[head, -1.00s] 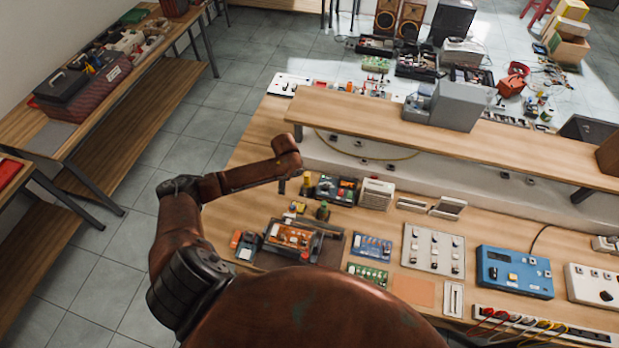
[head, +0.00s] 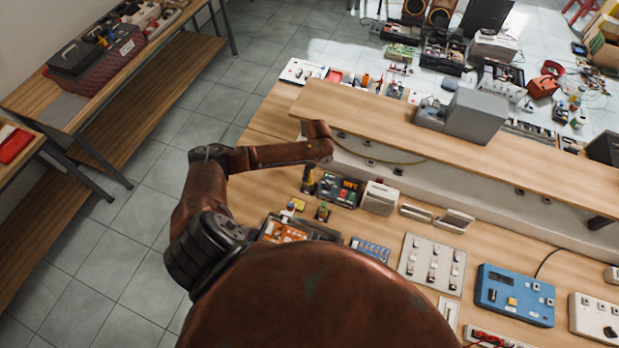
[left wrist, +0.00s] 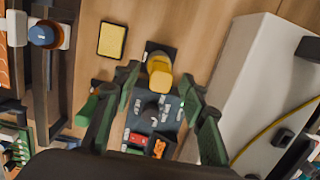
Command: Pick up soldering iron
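A yellow-topped upright item on a dark base, apparently the soldering iron in its stand (head: 308,184), stands on the workbench below the end of my left arm. In the left wrist view its yellow top (left wrist: 160,67) shows just beyond and between the fingertips. My left gripper (left wrist: 160,82) has its two green-and-dark fingers spread on either side, with no visible contact. In the head view the gripper is mostly hidden under the wrist. The iron's tip and lower part cannot be made out. My right gripper is in neither view.
A dark tray of parts (head: 340,188) and a pale box (head: 379,198) are to the right. A raised shelf (head: 420,130) runs behind. Boards and a blue unit (head: 515,294) fill the front right.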

